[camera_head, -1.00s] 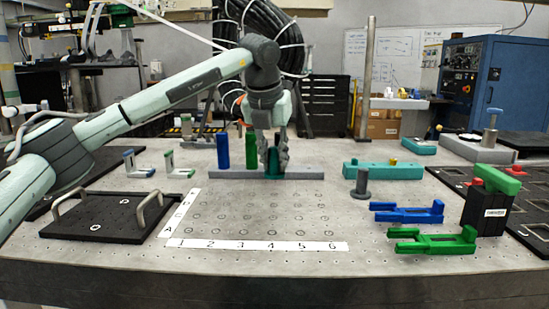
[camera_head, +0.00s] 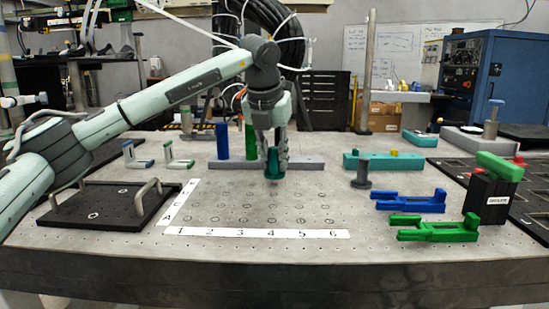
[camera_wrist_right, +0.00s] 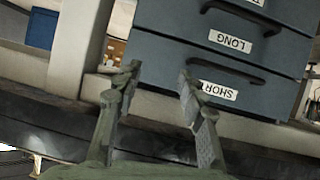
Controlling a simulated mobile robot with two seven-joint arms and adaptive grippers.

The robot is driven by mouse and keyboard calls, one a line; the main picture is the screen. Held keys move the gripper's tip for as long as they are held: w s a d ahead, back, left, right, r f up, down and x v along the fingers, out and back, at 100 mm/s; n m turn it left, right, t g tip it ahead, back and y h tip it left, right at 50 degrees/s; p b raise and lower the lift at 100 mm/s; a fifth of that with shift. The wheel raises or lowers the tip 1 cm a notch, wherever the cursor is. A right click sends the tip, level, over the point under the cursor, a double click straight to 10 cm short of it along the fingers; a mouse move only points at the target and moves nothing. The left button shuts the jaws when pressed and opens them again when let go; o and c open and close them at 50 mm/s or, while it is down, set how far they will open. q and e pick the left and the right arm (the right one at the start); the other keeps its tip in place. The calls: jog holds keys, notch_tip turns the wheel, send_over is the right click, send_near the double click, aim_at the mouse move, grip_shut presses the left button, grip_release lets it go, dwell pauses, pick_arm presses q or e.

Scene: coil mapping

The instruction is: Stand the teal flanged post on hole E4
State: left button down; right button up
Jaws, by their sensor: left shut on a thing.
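The teal flanged post (camera_head: 273,163) is upright between the fingers of my left gripper (camera_head: 275,148), flange at the bottom. It hangs in front of the grey rack, over the back part of the hole grid (camera_head: 222,214), apparently above the surface. The grid has a number strip 1 to 6 (camera_head: 256,233) along the front and a letter strip (camera_head: 178,205) on the left. Hole E4 cannot be picked out. My right gripper (camera_wrist_right: 155,92) shows only in the right wrist view, open and empty, facing drawers.
The grey rack (camera_head: 305,164) holds a blue post (camera_head: 223,142) and a green post (camera_head: 251,142). A dark flanged post (camera_head: 361,176) stands right of the grid, near blue (camera_head: 408,201) and green (camera_head: 438,229) fixtures. A black handled plate (camera_head: 98,207) lies left.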

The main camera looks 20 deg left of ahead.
pick_arm(q)
jog(key=shift+f+b, duration=0.4)
jog(key=shift+f, duration=0.2)
pick_arm(e)
jog(key=shift+w+a+r+t+y, duration=0.2)
jog(key=shift+a+r+t, duration=0.2)
jog(key=shift+r, duration=0.25)
jog(key=shift+w+a+r+t+y, duration=0.15)
jog(key=shift+a+r+t+y, duration=0.1)
jog(key=shift+a+r, duration=0.3)
jog(key=shift+w+a+r+t+y, duration=0.2)
jog(key=shift+a+r+t, duration=0.15)
jog(key=shift+r, duration=0.35)
pick_arm(q)
jog(key=shift+f+b, duration=0.3)
jog(key=shift+f, duration=0.25)
pick_arm(e)
jog(key=shift+f, duration=0.35)
pick_arm(q)
jog(key=c, duration=1.3)
grip_release()
